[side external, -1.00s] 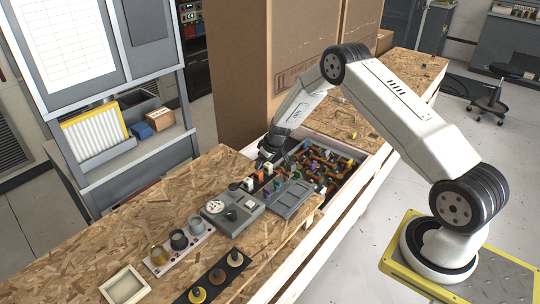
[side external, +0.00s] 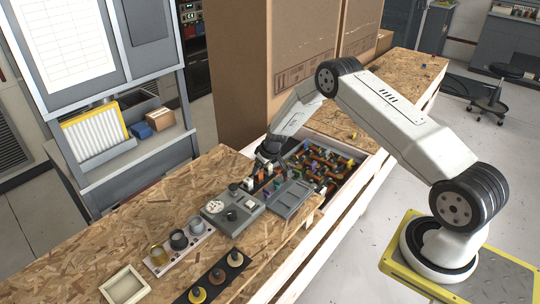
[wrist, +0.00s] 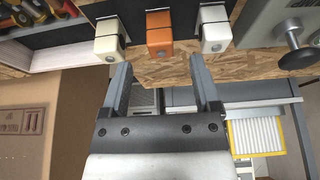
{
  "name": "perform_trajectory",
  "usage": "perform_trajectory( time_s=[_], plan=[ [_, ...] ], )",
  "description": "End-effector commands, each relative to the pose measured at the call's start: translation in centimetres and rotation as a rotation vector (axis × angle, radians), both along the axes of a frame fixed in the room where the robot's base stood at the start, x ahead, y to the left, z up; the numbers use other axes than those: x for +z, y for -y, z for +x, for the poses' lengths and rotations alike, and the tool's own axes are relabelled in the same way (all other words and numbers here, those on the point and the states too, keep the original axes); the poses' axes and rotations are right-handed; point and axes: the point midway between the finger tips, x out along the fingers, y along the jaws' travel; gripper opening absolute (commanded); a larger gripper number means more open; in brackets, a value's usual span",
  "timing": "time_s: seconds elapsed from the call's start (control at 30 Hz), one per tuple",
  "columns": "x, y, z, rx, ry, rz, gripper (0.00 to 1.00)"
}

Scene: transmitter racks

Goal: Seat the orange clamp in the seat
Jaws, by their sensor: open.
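The orange clamp (wrist: 159,36) sits in a row on a dark strip in the wrist view, between a cream clamp (wrist: 103,42) and a white clamp (wrist: 214,30). My gripper (wrist: 158,70) is open and empty, its two fingers spread to either side of the orange clamp's line and short of it. In the side view my gripper (side external: 268,152) hangs low over the bench by this row, where the clamp is small and partly hidden. I cannot tell which spot is the seat.
A grey device with a dial and knob (side external: 235,209) stands just in front of the row. A bin of colourful parts (side external: 338,170) lies to the right, and tall cardboard boxes (side external: 262,75) stand behind. The bench's left part (side external: 110,235) has free room.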

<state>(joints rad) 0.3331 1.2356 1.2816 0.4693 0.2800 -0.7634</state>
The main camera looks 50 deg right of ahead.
Motion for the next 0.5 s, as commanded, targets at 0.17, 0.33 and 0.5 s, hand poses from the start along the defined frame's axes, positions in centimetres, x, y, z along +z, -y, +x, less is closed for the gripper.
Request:
perform_trajectory(
  time_s=[0.17, 0.33, 0.5],
  plan=[
    [-1.5, -0.1, 0.6, -0.001, -0.001, 0.001, 0.79],
    [-2.9, -0.1, 1.2, 0.000, -0.001, 0.001, 0.79],
    [-3.9, -0.1, 1.6, 0.000, -0.001, 0.001, 0.79]
  ],
)
